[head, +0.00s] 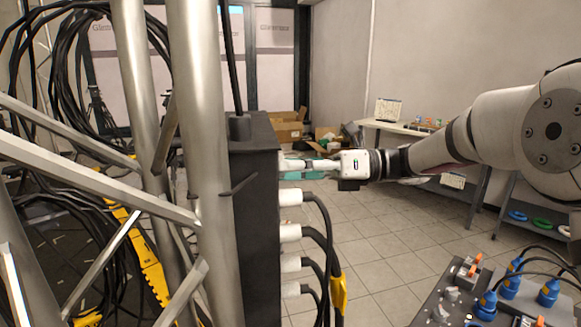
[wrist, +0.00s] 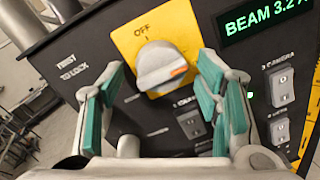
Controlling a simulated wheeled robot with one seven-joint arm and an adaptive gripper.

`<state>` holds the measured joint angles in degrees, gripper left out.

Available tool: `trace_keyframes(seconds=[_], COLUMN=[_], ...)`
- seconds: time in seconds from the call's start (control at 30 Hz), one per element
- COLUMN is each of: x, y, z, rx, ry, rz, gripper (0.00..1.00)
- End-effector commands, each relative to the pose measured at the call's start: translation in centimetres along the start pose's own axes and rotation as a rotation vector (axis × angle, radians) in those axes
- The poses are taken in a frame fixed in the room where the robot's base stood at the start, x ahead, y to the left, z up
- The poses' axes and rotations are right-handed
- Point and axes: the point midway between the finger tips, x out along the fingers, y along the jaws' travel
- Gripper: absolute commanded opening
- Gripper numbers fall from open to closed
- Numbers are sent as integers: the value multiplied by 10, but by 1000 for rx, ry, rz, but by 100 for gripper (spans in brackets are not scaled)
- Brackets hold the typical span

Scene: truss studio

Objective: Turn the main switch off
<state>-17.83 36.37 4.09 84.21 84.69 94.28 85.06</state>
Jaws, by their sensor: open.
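The main switch is a grey rotary knob (wrist: 160,66) on a square yellow plate (wrist: 125,38) in the wrist view. "OFF" is printed at the plate's top with a small tick below it. An orange mark sits on the knob's right side, away from the OFF tick. My gripper (wrist: 163,85) is open, with one teal-padded finger to the left of the knob and one to the right. I see gaps between fingers and knob; contact is not visible. In the head view my gripper (head: 290,168) reaches the right face of a dark box (head: 256,220); the knob is hidden there.
Cables (head: 322,240) plug into the box below my gripper. Metal truss tubes (head: 200,150) stand to the left. A console with blue connectors (head: 487,305) is at lower right.

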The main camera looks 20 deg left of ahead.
Motion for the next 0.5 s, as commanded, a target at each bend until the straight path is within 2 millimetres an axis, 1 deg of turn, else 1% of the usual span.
trace_keyframes(seconds=[0.07, 0.17, 0.2, 0.27, 0.3, 0.5], x=[0, 0, 0, 0, 0, 0], y=[0, 0, 0, 0, 0, 0], z=[0, 0, 0, 0, 0, 0], rx=[0, 0, 0, 0, 0, -6], ry=[0, 0, 0, 0, 0, 0], rz=[0, 0, 0, 0, 1, 1], gripper=[58, 38, 29, 15, 11, 11])
